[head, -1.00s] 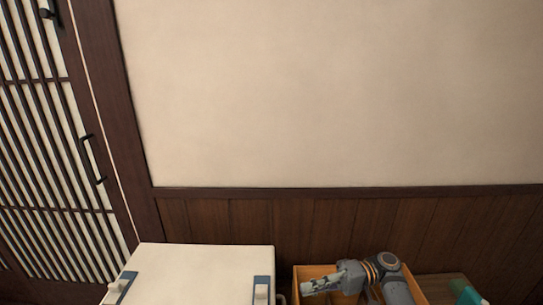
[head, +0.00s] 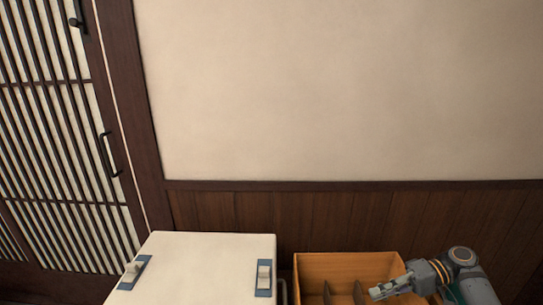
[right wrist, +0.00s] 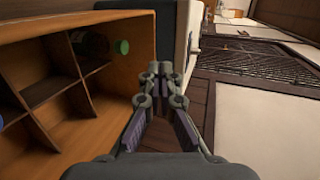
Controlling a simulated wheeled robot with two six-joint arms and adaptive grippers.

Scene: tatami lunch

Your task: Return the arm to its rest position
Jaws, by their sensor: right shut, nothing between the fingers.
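My right gripper (head: 391,287) comes in from the lower right in the head view, by the right end of the wooden crate. It is shut and empty. In the right wrist view its two fingers (right wrist: 160,75) meet at the tips, beside the crate's wall, with nothing between them. My left gripper is not in any view.
An orange wooden crate (head: 340,267) with dividers stands right of a white cooler box (head: 205,255) with blue latches. In the right wrist view, a green-capped bottle (right wrist: 92,45) lies in one crate compartment. A plain wall (head: 340,90) and slatted door (head: 60,140) are behind.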

